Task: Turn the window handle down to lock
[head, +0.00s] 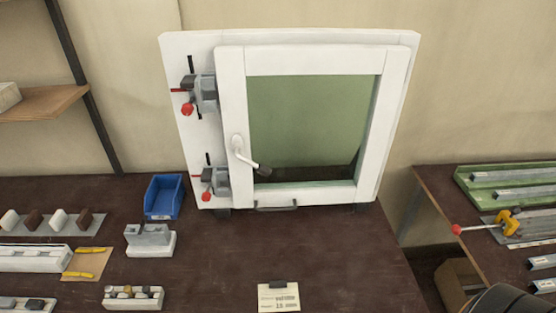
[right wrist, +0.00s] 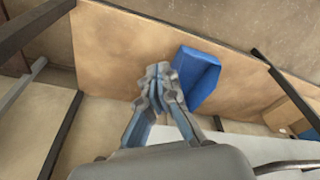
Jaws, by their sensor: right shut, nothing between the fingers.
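The window (head: 231,110) has a white frame and a greenish pane, and stands upright on a white board at the back of the dark bench. The window handle (head: 241,150) is white with a dark grip end and sits on the left side of the frame. Its lever slants down and to the right. No gripper is near it in the head view. My right gripper (right wrist: 160,75) shows in the right wrist view, shut and empty, with a wooden shelf and a blue bin behind it. My left gripper is not seen.
Two clamps with red knobs, an upper one (head: 205,93) and a lower one (head: 217,181), sit left of the frame. A blue bin (head: 163,196) and a grey block on a white base (head: 150,240) stand left. The bench front of the window is mostly clear around a label card (head: 279,298).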

